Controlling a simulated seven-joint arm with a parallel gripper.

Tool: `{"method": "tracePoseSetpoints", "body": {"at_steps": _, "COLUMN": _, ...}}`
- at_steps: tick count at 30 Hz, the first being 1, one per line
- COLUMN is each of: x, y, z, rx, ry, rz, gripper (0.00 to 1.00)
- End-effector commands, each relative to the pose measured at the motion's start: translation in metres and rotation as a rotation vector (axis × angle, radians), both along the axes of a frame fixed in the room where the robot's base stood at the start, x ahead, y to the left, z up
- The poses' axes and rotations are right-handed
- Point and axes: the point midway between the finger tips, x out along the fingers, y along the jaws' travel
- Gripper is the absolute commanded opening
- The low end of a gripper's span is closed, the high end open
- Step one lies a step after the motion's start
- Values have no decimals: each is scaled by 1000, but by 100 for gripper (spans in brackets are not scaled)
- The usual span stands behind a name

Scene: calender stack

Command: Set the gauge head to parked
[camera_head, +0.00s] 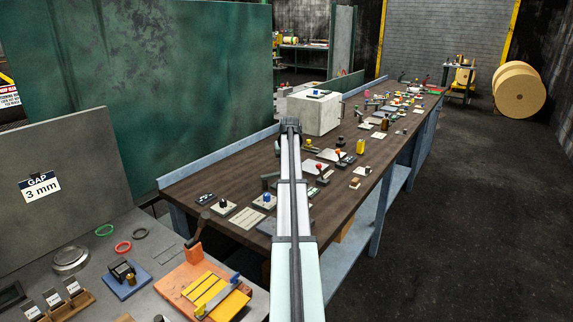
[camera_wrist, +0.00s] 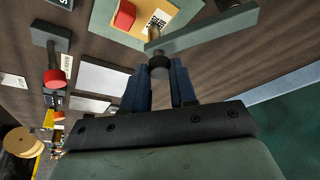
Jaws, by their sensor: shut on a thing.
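In the wrist view, my gripper (camera_wrist: 160,72) has its two blue fingers shut on a dark round knob (camera_wrist: 159,61). A grey-green flat bar (camera_wrist: 205,30) runs beside the knob, up and to the right. The fingers hide part of the knob, and how knob and bar join is unclear. I cannot tell for sure whether this is the gauge head, and I can read no "parked" mark.
A yellow panel with a red block (camera_wrist: 124,14) lies just past the bar. A red-knobbed lever (camera_wrist: 54,78) and a white plate (camera_wrist: 102,79) are to the left. The long brown bench (camera_head: 200,181) carries several small controls and a pale block (camera_head: 314,112). An orange fixture (camera_head: 205,290) stands at front.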

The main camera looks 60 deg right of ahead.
Motion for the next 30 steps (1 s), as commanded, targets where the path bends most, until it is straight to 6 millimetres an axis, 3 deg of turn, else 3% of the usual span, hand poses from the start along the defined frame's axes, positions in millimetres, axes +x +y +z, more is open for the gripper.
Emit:
{"method": "tracePoseSetpoints", "body": {"at_steps": 15, "x": 41, "y": -19, "z": 1, "rx": 0, "ry": 0, "rz": 459, "gripper": 0}}
{"method": "tracePoseSetpoints", "body": {"at_steps": 30, "x": 83, "y": -15, "z": 0, "rx": 1, "ry": -1, "rz": 929, "gripper": 0}}
